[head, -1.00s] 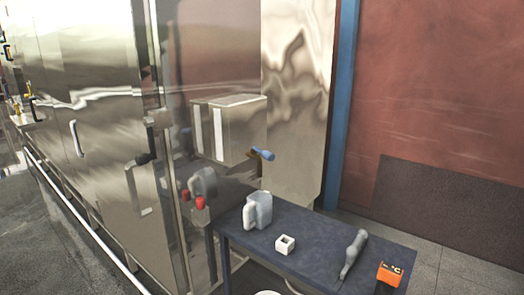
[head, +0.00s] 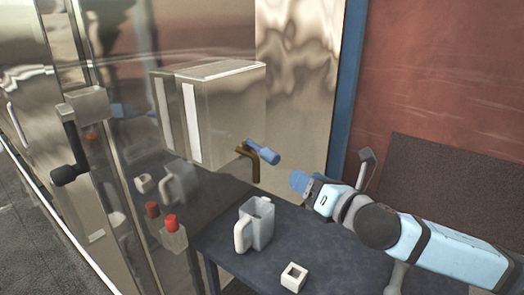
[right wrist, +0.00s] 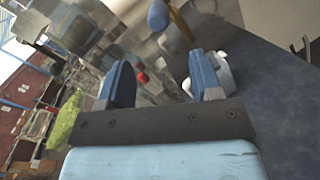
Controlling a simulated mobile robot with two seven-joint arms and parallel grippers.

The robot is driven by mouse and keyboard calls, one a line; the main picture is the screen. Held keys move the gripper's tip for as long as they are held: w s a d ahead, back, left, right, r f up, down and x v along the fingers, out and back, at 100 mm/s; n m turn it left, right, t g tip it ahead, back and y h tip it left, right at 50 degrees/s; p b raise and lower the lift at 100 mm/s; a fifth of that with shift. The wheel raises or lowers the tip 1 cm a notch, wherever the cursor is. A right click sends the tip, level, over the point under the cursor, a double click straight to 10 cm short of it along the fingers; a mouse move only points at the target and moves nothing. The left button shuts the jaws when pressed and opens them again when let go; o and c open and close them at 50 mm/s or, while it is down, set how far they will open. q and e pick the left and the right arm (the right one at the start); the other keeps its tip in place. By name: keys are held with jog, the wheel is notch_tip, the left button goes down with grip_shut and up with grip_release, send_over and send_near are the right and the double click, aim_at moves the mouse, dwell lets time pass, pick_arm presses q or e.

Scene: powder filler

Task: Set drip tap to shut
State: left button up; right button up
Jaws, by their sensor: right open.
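The drip tap has a brass pipe (head: 248,157) on the front of the steel box and a blue handle (head: 263,152) pointing right and slightly down. In the right wrist view the blue handle (right wrist: 158,16) shows at the top, beyond the fingers. My right gripper (head: 299,182) is to the right of the tap and a little lower, apart from it. In the right wrist view the right gripper (right wrist: 160,82) has its two blue fingers apart with nothing between them. My left gripper does not show.
A grey jug (head: 257,222) stands on the dark table (head: 222,218) below the tap. A small white square cup (head: 294,277) is in front of it. A red button (head: 171,222) sits on a post at left. A black-knobbed door handle (head: 68,150) is further left.

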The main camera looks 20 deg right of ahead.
aim_at(276, 161)
jog(key=p+x, duration=0.2)
jog(key=x, duration=1.1)
jog(key=shift+a, duration=0.15)
jog(key=shift+c, duration=0.4)
grip_shut()
